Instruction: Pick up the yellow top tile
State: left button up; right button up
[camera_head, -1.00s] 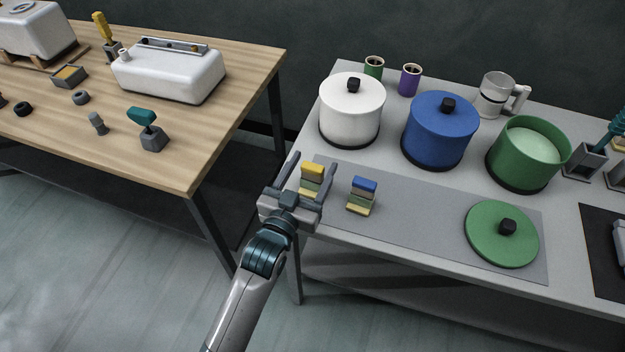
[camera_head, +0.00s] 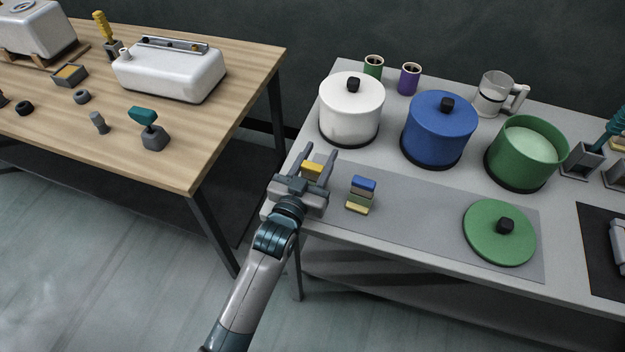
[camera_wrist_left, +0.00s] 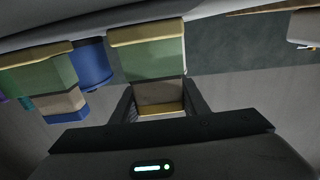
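The yellow top tile (camera_head: 312,169) sits at the top of the left stack on the grey table. My left gripper (camera_head: 313,168) reaches over this stack, with a finger close against each side of the tile and no clear gap. In the left wrist view, which shows the stack upside down, the yellow top tile (camera_wrist_left: 162,109) is between the fingers. A tan tile (camera_wrist_left: 159,92) and a green tile (camera_wrist_left: 150,62) adjoin it, with another yellow tile (camera_wrist_left: 146,32) at the stack's other end. The gripper hides the lower stack in the head view. My right gripper is out of view.
A second stack with a blue top tile (camera_head: 363,184) stands just right of my gripper. A white pot (camera_head: 350,112) stands behind, with a blue pot (camera_head: 437,130) to its right. A green lid (camera_head: 499,235) lies on the grey mat (camera_head: 420,218), with clear mat between.

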pick_arm(q)
grip_shut()
jog(key=shift+r, duration=0.1)
